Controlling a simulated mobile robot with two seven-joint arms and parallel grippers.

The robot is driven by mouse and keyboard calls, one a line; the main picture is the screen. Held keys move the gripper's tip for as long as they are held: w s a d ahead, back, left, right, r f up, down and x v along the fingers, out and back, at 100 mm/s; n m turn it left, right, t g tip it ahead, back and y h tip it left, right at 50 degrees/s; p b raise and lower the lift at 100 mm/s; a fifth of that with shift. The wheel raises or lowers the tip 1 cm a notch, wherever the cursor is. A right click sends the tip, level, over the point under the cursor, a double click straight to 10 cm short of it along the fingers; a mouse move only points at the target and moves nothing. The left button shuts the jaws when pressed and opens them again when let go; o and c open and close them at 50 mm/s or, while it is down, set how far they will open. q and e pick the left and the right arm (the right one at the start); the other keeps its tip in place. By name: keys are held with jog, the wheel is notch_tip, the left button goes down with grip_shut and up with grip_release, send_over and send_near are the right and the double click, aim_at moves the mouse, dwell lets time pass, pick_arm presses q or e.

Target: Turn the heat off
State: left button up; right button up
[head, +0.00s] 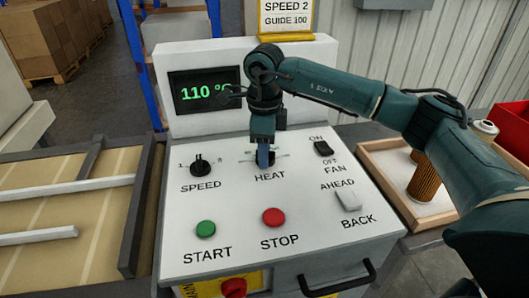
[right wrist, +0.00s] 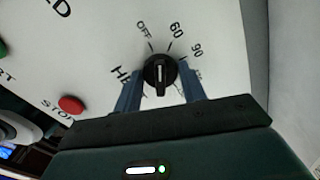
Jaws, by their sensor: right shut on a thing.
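The heat knob (right wrist: 160,72) is black and round with a white line on its raised bar. In the right wrist view OFF, 60 and 90 are printed around its upper side. The white line runs up and down in that view; I cannot tell which end is the pointer. My right gripper (head: 264,157) is shut on the knob, one blue finger on each side; it also shows in the right wrist view (right wrist: 160,86). In the head view the gripper hides the knob above the word HEAT. The display (head: 205,90) reads 110 in green, its right end partly hidden. My left gripper is not in view.
The panel (head: 235,250) also carries the speed knob (head: 200,166), fan switch (head: 323,148), AHEAD/BACK switch (head: 348,200), green START button (head: 206,229) and red STOP button (head: 274,217). A tray (head: 380,152) with cartridges stands right. A handle (head: 338,286) is in front.

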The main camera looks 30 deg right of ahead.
jog(key=shift+n+b, duration=0.45)
jog(key=shift+n, duration=1.25)
jog(key=shift+r+n, duration=0.1)
jog(key=shift+n, duration=0.2)
jog(key=o, duration=1)
notch_tip(320, 180, up, 13)
jog(key=shift+r, duration=0.1)
